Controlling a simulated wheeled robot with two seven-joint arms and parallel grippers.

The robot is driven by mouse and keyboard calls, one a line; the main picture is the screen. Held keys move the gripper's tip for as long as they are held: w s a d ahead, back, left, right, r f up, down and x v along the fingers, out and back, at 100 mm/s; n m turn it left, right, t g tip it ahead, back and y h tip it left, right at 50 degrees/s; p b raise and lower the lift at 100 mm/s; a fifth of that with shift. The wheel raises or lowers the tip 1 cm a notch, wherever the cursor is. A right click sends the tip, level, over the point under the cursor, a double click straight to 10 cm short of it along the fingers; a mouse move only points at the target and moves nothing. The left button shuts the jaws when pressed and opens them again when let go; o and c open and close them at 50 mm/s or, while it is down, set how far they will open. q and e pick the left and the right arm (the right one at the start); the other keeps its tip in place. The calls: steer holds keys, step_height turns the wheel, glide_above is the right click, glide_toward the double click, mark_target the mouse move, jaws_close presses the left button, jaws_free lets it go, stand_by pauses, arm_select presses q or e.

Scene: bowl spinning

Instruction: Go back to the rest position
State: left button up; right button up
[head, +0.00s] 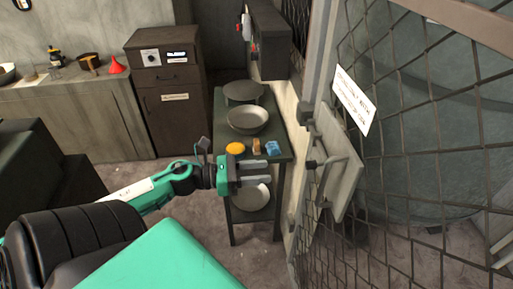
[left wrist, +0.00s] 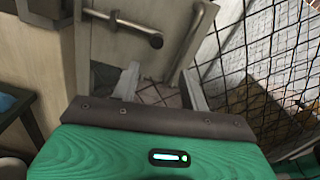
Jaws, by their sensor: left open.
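My left gripper (head: 256,174) shows in the head view, in front of the dark side table and over its lower part. Its two fingers are apart with nothing between them. In the left wrist view the two fingers of the left gripper (left wrist: 160,92) stand apart in front of a pale hatch door (left wrist: 118,45) with a metal handle. My right gripper is in neither view.
The dark side table (head: 270,137) holds a metal bowl (head: 247,120), an orange round thing (head: 235,148) and a blue thing (head: 273,148). Another bowl (head: 251,197) sits on its lower shelf. A wire mesh fence (head: 420,140) stands at the right.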

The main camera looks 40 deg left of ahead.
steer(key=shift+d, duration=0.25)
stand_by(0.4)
